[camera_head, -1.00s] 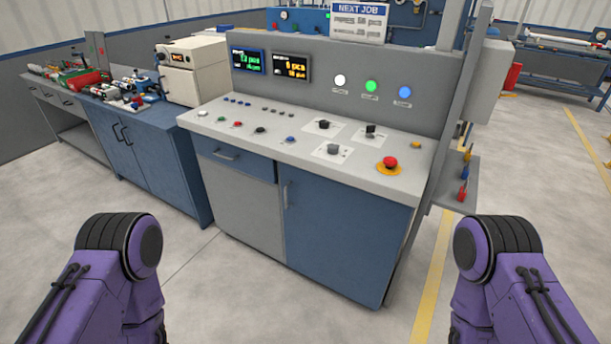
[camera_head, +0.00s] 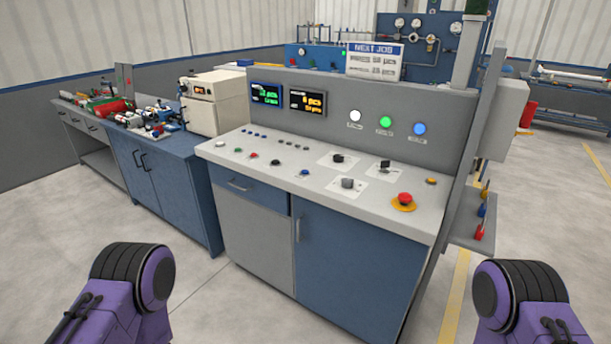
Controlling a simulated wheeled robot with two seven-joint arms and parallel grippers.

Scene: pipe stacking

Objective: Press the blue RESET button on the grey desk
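The grey desk (camera_head: 330,196) stands ahead of me, with a light grey sloping top over blue and grey cupboard fronts. A small blue button (camera_head: 305,172) sits at the right end of a front row of small buttons on the desk top. Its label is too small to read. A black button (camera_head: 275,162) is to its left, with red, green and white ones further left. Only purple and black parts of my two arms show at the bottom corners, well short of the desk. Neither gripper is in view.
A red mushroom button (camera_head: 404,198) on a yellow base is at the desk's right end. Black knobs sit on white plates. A blue lamp (camera_head: 419,129) is on the upright panel. A blue cabinet (camera_head: 165,180) adjoins on the left. Floor before the desk is clear.

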